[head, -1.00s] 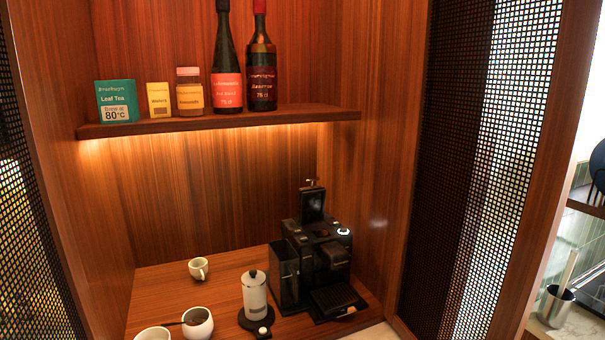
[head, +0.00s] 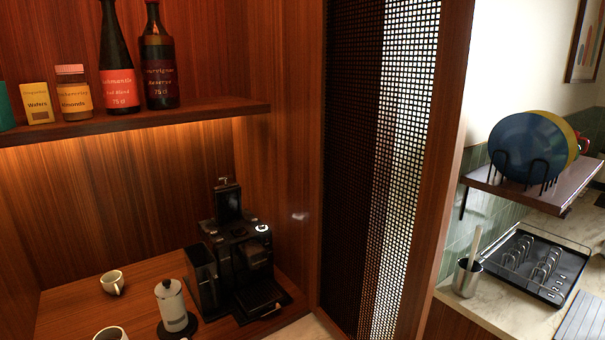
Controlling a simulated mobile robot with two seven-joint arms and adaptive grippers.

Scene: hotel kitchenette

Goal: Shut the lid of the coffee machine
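The black coffee machine (head: 238,262) stands on the wooden counter in the alcove, left of centre in the head view. Its lid (head: 228,203) is raised upright at the top back of the machine. A dark water tank or side box (head: 202,278) sits at its left side, and a drip tray (head: 262,300) is at its front. Neither of my grippers shows in the head view.
A white canister (head: 170,303) on a dark base stands just left of the machine. A cup (head: 113,282) and another cup (head: 110,334) are farther left. A shelf (head: 150,117) with bottles hangs above. A mesh panel (head: 365,170) bounds the alcove's right side.

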